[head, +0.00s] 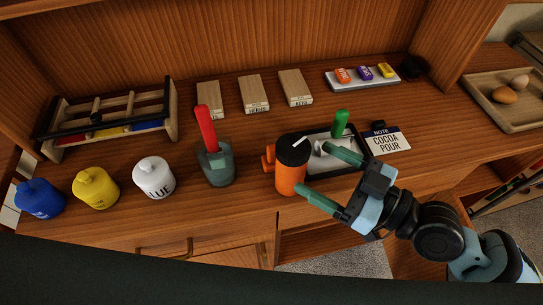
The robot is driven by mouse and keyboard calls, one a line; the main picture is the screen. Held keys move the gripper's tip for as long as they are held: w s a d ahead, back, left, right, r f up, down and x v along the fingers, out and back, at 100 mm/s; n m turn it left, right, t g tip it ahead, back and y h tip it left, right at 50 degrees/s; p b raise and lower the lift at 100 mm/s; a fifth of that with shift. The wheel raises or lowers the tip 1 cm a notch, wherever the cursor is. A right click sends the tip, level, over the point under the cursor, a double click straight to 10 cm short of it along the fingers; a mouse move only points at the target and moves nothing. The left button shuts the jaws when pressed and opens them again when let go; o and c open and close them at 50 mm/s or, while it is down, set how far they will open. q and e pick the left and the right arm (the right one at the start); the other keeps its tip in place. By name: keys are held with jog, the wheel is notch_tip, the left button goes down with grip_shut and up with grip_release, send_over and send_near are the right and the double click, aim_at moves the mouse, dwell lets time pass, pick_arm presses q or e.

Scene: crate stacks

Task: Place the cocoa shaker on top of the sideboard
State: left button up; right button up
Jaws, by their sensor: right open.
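An orange container with a black lid, a white straw-like piece and an orange side handle stands upright on the wooden sideboard (240,205); I take it for the cocoa shaker (289,180), though no label shows on it. My right gripper (314,168) is open, coming from the lower right. One green finger is at the shaker's right front and the other is behind, over the tray. I cannot tell whether either finger touches it. A note card reading "COCOA POUR" (387,140) stands to the right. My left gripper is not in view.
A dark-rimmed tray (352,164) with a green-handled item (340,123) sits right behind the shaker. Wooden blocks (254,94) line the back.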

aim_at(307, 161)
jog(key=shift+w+a+r+p, duration=0.2)
jog(key=shift+w+a+r, duration=0.1)
jog(key=shift+a, duration=0.15)
jog(key=shift+w+a+r+p, duration=0.15)
jog(key=shift+a+r+p, duration=0.1)
jog(key=shift+a, duration=0.15)
jog(key=shift+x, duration=0.8)
jog(key=p+x, duration=0.2)
jog(key=x, duration=0.2)
jog(key=shift+a+r, duration=0.1)
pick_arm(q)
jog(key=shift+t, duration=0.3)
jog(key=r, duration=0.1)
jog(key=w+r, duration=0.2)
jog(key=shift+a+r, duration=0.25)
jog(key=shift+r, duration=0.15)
pick_arm(e)
jog(key=shift+w+a, duration=0.15)
jog(key=shift+a, duration=0.1)
jog(key=shift+f, duration=0.2)
